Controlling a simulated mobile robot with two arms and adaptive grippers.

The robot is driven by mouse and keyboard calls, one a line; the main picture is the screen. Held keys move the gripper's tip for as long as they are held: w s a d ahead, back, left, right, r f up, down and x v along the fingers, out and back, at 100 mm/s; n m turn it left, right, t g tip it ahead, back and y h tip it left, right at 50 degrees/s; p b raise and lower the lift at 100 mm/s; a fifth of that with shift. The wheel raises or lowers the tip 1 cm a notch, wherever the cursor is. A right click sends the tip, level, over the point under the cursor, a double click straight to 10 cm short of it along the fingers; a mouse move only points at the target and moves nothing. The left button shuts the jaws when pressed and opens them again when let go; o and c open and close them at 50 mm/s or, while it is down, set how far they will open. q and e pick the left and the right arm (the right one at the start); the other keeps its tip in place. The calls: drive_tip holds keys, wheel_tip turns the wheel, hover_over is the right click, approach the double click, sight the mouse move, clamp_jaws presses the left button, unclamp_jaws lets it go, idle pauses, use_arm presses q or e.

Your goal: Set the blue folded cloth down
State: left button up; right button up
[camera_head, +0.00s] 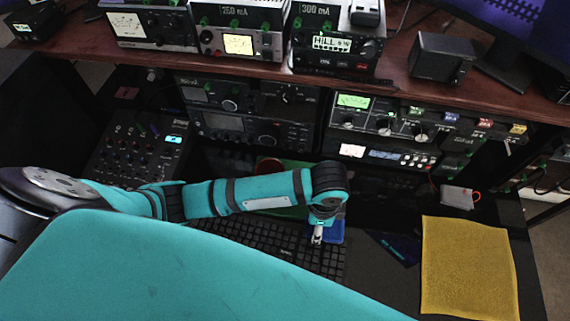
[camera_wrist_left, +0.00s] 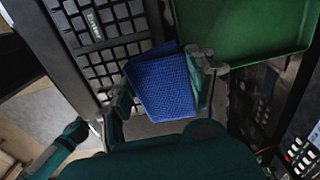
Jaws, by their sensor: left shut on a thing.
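The blue folded cloth (camera_wrist_left: 162,86) is between the two fingers of my left gripper (camera_wrist_left: 160,92) in the left wrist view. In the head view, my left gripper (camera_head: 318,236) points down, with part of the blue cloth (camera_head: 336,231) showing beside it, near the right end of the keyboard. The rest of the cloth is hidden behind the gripper and wrist. I cannot tell how high the cloth is above the desk.
A black keyboard (camera_head: 262,243) lies under my left arm; a green tray (camera_wrist_left: 240,42) is beside it. A yellow cloth (camera_head: 468,268) lies flat at right, with a small grey item (camera_head: 457,197) behind it. Radio units (camera_head: 385,117) line the back. Dark desk shows between keyboard and yellow cloth.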

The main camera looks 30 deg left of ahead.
use_arm(q)
drive_tip(key=w+a, duration=0.2)
drive_tip(key=w+a+p, duration=0.1)
drive_tip(key=w+a, duration=0.2)
drive_tip(key=shift+w+f, duration=0.2)
drive_tip(key=w+a, duration=0.3)
drive_tip(key=shift+w+a+f+p, duration=0.1)
drive_tip(key=shift+a+f+p, duration=0.1)
drive_tip(key=shift+f+p, duration=0.2)
drive_tip(key=shift+w+a, duration=0.35)
drive_tip(key=shift+w, duration=0.05)
drive_tip(key=f, duration=0.2)
drive_tip(key=f+p, duration=0.1)
drive_tip(key=shift+w+a, duration=0.2)
drive_tip(key=shift+a, duration=0.05)
drive_tip(key=shift+f, duration=0.3)
use_arm(e)
drive_tip(key=r, duration=0.3)
drive_tip(key=shift+d, duration=0.3)
drive_tip(key=shift+d, duration=0.1)
use_arm(q)
drive_tip(key=shift+f, duration=0.15)
